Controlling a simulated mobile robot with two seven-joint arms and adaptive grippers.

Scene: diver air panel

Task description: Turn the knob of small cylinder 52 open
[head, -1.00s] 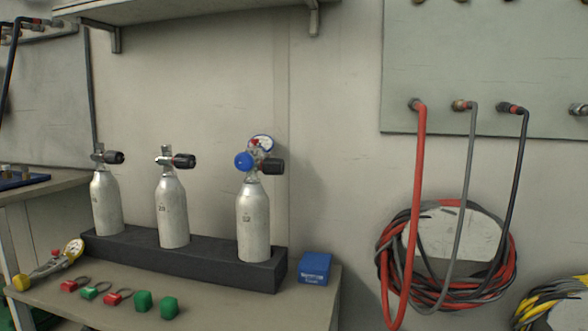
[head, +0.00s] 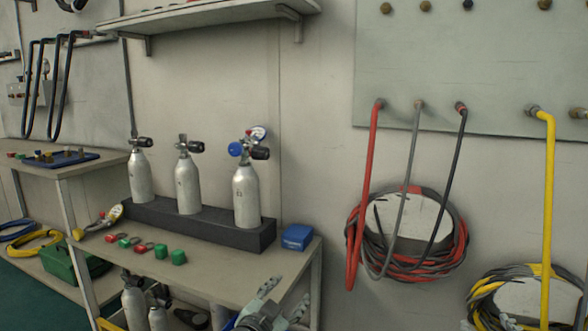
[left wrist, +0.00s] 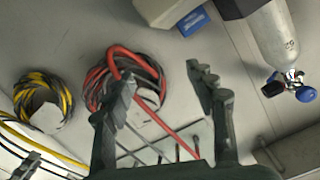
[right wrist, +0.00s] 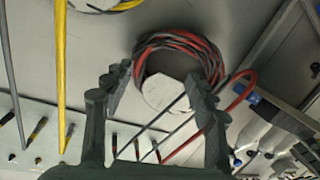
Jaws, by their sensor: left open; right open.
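Three silver cylinders stand upright in a dark rack (head: 200,222) on the bench: a left one (head: 141,177), a middle one (head: 188,187) and a right one (head: 246,197). Each has a black knob; the right one's black knob (head: 260,153) sits beside a blue knob (head: 235,149) and a gauge (head: 259,132). The right cylinder also shows inverted in the left wrist view (left wrist: 268,35). My left gripper (head: 286,293) is open and empty, in front of and below the cylinders. My right gripper (right wrist: 157,80) is open and empty, far to the right.
A blue box (head: 297,237) sits at the bench's right end. A shelf (head: 210,18) overhangs the cylinders. Coiled hoses (head: 440,258) hang on the wall to the right.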

